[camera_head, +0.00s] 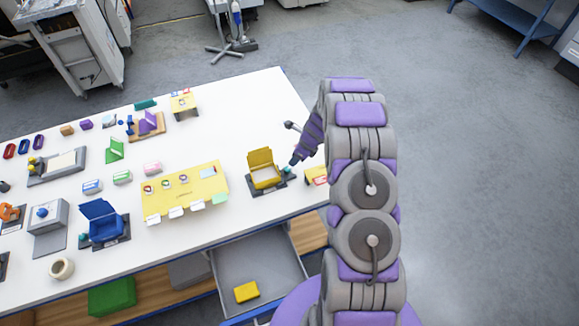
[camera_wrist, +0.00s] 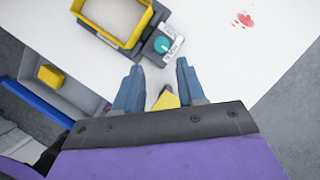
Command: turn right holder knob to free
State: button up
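The right holder is a yellow open box (camera_head: 264,170) on a dark base near the table's front right edge. Its teal round knob (camera_head: 288,170) sits at the base's right side. In the wrist view the knob (camera_wrist: 161,45) stands beside the yellow box (camera_wrist: 115,18), with a small lettered label next to it, too small to read surely. My gripper (camera_wrist: 158,76) is open and empty, its blue-grey fingers apart on either side of the line to the knob, not around it. In the head view my gripper (camera_head: 295,161) is close to the knob; whether they touch is unclear.
A blue holder (camera_head: 103,222) stands further left on the white table (camera_head: 235,115). A yellow board (camera_head: 185,190) with cards lies between the holders. An open grey drawer (camera_head: 255,270) holding a yellow block (camera_head: 247,291) is below the front edge.

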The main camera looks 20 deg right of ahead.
aim_at(287, 169)
jog(key=x, duration=0.2)
jog(key=a+x, duration=0.1)
jog(key=x, duration=0.1)
jog(key=shift+a+f, duration=0.1)
jog(key=shift+f, duration=0.05)
jog(key=f, duration=0.1)
jog(key=d+f, duration=0.1)
jog(key=w+d+f, duration=0.1)
jog(key=f, duration=0.1)
jog(key=shift+p, duration=0.35)
jog(key=shift+s+a+f, duration=0.15)
jog(key=shift+s+a, duration=0.05)
jog(key=shift+a, duration=0.25)
jog(key=shift+s+a+f, duration=0.1)
jog(key=shift+s+a, duration=0.15)
jog(key=shift+a, duration=0.15)
jog(key=shift+w+a+f, duration=0.4)
jog(key=shift+w+a, duration=0.1)
jog(key=shift+a, duration=0.05)
jog(key=shift+s+r, duration=0.1)
jog(key=shift+w+d, duration=0.25)
jog(key=shift+d, duration=0.1)
jog(key=c, duration=0.3)
grip_shut()
